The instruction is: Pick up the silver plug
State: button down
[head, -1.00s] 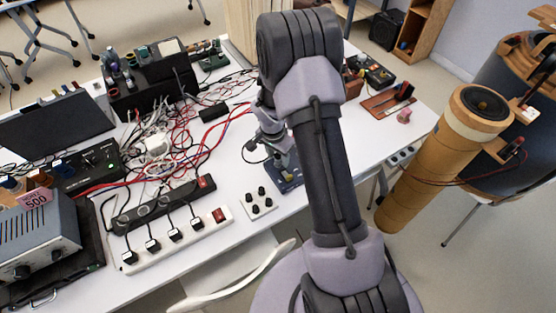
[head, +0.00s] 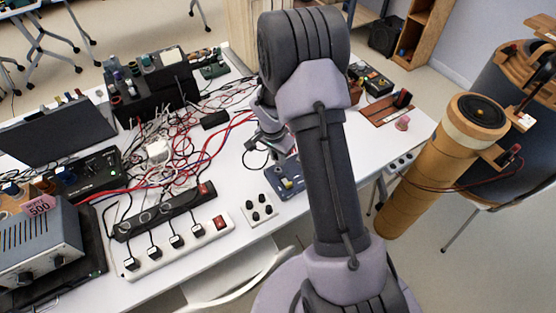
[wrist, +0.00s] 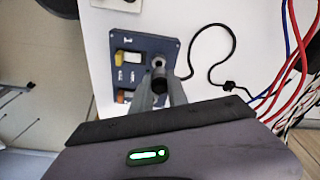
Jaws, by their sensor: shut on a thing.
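My gripper (wrist: 158,96) is shut on the silver plug (wrist: 158,61), which shows as a silver ring and a dark body between the two grey fingers. The plug is over a small blue panel (wrist: 128,70) with a yellow and an orange part on its left side. I cannot tell whether the plug touches the panel. In the head view my gripper (head: 280,158) is low beside the blue panel (head: 292,185), near the table's front edge. The plug is too small to make out there.
A thin black cable (wrist: 212,65) loops right of the panel. Red and blue wires (wrist: 296,70) lie farther right. In the head view a white block with black knobs (head: 259,208) and a power strip (head: 190,238) are left of the gripper. A cardboard tube (head: 440,165) stands right.

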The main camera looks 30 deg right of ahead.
jog(key=s+a+r+b, duration=0.1)
jog(key=s+a+b, duration=0.2)
jog(key=s, duration=1.2)
jog(key=shift+s+a+r, duration=0.2)
jog(key=shift+s+a, duration=0.05)
jog(key=shift+s, duration=0.1)
jog(key=shift+r, duration=0.1)
notch_tip(320, 180, up, 4)
jog(key=p, duration=0.3)
